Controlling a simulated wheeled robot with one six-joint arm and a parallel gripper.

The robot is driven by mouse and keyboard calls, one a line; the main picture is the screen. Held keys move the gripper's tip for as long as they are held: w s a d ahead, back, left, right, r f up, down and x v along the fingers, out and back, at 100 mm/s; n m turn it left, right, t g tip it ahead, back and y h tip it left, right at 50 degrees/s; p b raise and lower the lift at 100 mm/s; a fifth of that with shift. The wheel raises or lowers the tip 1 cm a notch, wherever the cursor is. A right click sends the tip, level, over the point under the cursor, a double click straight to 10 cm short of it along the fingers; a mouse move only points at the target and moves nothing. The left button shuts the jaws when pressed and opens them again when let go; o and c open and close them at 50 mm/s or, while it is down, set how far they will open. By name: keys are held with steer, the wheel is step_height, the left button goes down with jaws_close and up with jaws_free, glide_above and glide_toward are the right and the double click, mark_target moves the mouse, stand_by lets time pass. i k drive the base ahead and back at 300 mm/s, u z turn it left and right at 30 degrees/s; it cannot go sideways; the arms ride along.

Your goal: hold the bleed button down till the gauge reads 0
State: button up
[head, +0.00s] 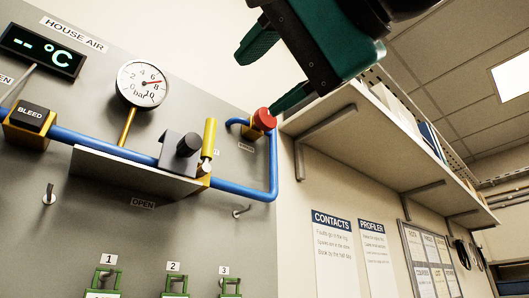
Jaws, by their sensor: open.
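The bleed button (30,116) is a dark block marked BLEED, set on a yellow fitting on the blue pipe at the left of the head view. The round white gauge (143,84) is marked bar and stands on a yellow stem above the pipe.
A grey valve body (178,152) and a yellow lever (209,138) sit on the blue pipe (110,143). A dark display (41,51) shows dashes and °C. A wall shelf (385,150) juts out at the right. Hooks and green numbered holders line the lower panel.

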mark_target(34, 116)
steer(key=u, duration=1.4)
